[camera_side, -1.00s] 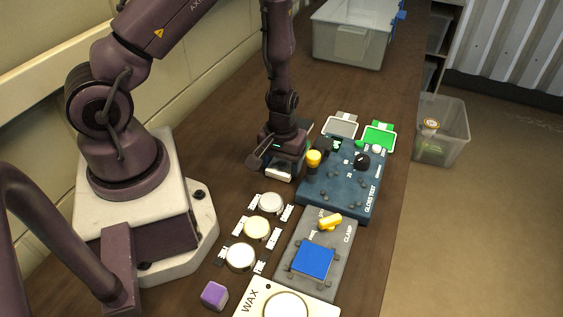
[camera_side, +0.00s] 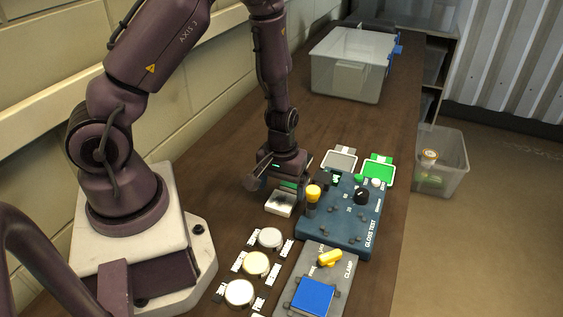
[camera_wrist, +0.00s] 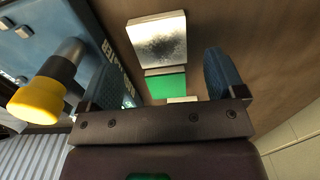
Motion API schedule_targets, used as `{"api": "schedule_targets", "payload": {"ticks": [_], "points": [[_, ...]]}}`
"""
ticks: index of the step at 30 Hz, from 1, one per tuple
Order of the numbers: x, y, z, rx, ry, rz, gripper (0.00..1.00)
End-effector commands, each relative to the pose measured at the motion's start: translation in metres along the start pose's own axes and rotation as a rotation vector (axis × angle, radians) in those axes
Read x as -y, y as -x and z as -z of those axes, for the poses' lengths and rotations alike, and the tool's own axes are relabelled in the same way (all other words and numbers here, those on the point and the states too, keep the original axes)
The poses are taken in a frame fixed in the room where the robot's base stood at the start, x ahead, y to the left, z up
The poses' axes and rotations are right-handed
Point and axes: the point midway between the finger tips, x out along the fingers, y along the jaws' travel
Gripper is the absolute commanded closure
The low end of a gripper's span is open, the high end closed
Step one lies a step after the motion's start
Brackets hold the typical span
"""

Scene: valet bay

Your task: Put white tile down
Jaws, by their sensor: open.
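The white tile (camera_side: 279,203) lies on the brown bench just below and in front of my gripper (camera_side: 282,186), left of the blue gloss test panel. Its top has a dark, speckled patch. In the wrist view the white tile (camera_wrist: 157,38) lies flat beyond the fingertips, and neither finger touches it. My gripper (camera_wrist: 160,78) is open, with its two fingers spread and nothing held between them. A green piece (camera_wrist: 166,84) shows between the fingers beside the tile, with part of a pale piece (camera_wrist: 183,99) nearer the palm.
The gloss test panel (camera_side: 338,228) with a yellow-topped post (camera_side: 313,193) stands close on the right. Grey (camera_side: 340,161) and green (camera_side: 378,171) trays lie behind it. White, cream and white discs (camera_side: 256,263) and a clamp block with a blue tile (camera_side: 313,296) are in front. A clear bin (camera_side: 345,75) stands at the back.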

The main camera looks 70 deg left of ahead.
Motion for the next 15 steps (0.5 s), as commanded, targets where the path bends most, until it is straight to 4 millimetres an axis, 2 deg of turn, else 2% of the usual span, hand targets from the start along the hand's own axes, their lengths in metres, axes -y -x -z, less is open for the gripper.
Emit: {"api": "schedule_targets", "payload": {"ticks": [1,6,9,15], "points": [[-0.002,0.013,0.001,-0.007,-0.004,-0.004,0.11],[-0.002,0.047,0.0,-0.005,-0.003,-0.004,0.11],[-0.002,0.063,0.001,-0.004,-0.003,-0.005,0.11],[-0.001,0.081,0.0,-0.002,-0.002,-0.005,0.11]]}}
